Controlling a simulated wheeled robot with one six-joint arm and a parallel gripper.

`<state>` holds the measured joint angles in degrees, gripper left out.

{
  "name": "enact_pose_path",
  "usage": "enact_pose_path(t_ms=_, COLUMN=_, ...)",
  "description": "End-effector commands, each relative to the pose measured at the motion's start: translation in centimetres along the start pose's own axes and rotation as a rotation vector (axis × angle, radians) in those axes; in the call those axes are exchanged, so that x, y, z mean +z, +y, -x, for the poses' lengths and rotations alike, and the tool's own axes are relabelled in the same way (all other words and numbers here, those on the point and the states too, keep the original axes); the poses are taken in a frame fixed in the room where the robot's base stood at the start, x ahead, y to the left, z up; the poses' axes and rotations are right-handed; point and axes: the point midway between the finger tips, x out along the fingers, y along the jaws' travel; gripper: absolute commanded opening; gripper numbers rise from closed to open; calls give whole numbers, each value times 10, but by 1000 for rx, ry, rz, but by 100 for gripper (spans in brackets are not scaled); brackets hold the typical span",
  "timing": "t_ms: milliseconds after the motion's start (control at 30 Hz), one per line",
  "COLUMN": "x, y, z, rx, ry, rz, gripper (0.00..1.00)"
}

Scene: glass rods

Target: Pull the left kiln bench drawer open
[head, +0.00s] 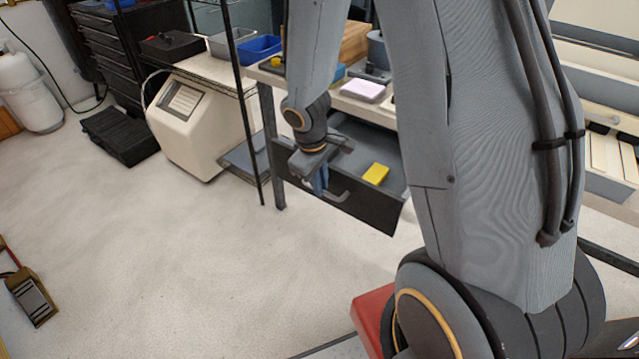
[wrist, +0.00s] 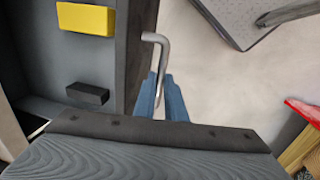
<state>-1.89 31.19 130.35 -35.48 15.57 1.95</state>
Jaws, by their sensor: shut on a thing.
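The left kiln bench drawer (head: 375,208) is pulled out from under the bench, with its dark front and grey inside showing in the head view. The drawer also shows at the left of the wrist view (wrist: 136,45). Its metal bar handle (head: 338,196) runs along the front, and in the wrist view the handle (wrist: 163,50) reaches between my blue fingers. My gripper (head: 318,184) is at the drawer front, shut on the handle (wrist: 161,90). A yellow block (head: 375,174) lies inside the drawer; it also shows in the wrist view (wrist: 86,19).
A small black block (wrist: 87,94) lies in the drawer. The bench top (head: 365,98) carries trays and boxes. A cream machine (head: 190,120) and a black box (head: 120,135) stand to the left. The pale floor (head: 180,260) before the drawer is clear.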

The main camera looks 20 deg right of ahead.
Motion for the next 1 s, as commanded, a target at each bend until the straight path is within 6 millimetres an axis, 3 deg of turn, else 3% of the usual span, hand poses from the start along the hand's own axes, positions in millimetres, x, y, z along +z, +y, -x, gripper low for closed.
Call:
enact_pose_path(t_ms=33, x=0, y=0, z=1, rx=1, ry=0, rz=0, gripper=16)
enact_pose_path(t_ms=133, x=0, y=0, z=0, rx=1, ry=0, rz=0, gripper=29)
enact_pose_path(t_ms=467, x=0, y=0, z=3, rx=1, ry=1, rz=1, gripper=29)
enact_pose_path(t_ms=1000, x=-1, y=1, z=73, rx=2, ry=2, rz=-1, gripper=29)
